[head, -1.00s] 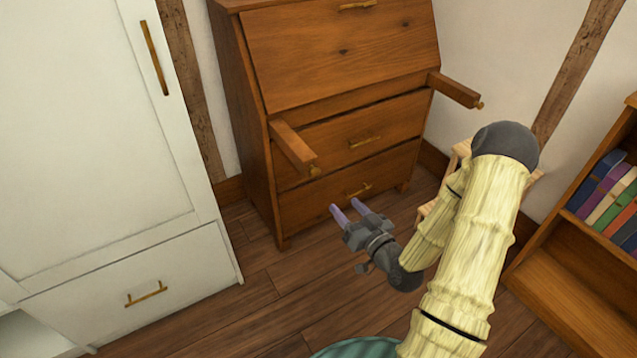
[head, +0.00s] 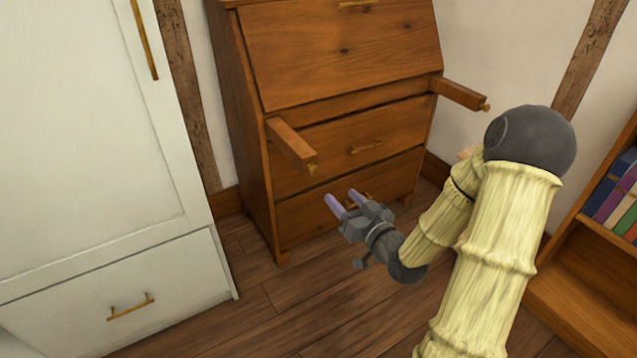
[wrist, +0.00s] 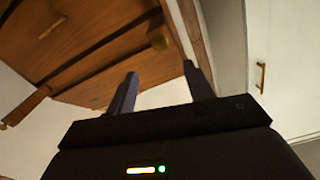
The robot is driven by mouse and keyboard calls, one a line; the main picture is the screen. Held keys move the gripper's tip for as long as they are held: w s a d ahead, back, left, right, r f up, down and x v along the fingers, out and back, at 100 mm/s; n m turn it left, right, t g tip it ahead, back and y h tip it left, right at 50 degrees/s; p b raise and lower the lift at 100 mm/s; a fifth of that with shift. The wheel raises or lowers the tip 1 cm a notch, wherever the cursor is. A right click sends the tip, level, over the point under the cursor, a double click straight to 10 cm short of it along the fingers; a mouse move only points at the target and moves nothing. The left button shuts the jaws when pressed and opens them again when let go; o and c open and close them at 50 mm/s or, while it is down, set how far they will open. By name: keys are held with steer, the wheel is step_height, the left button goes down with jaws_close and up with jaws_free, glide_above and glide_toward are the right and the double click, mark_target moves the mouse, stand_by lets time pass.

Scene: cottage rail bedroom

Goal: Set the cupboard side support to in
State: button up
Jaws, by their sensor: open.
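The wooden cupboard (head: 330,60) has a sloped front panel above drawers. Two side supports stick out from it, a left one (head: 292,145) and a right one (head: 459,93), each with a small brass knob at its end. My gripper (head: 343,199) is open and empty, below and a little right of the left support's end, in front of the lowest drawer. In the wrist view, its two fingers (wrist: 160,85) stand apart. The right support (wrist: 26,105) shows at the left edge.
A white wardrobe (head: 90,140) with brass handles stands left of the cupboard. A bookshelf (head: 585,260) with books stands at the right. Wooden floor (head: 270,315) lies open in front of the cupboard. My arm hides part of the area at the right.

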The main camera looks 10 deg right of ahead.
mark_target(317, 171)
steer(key=b+x, duration=0.2)
steer(key=x, duration=0.9)
steer(key=shift+w+a, duration=0.2)
steer(key=shift+w, duration=0.15)
jaws_close()
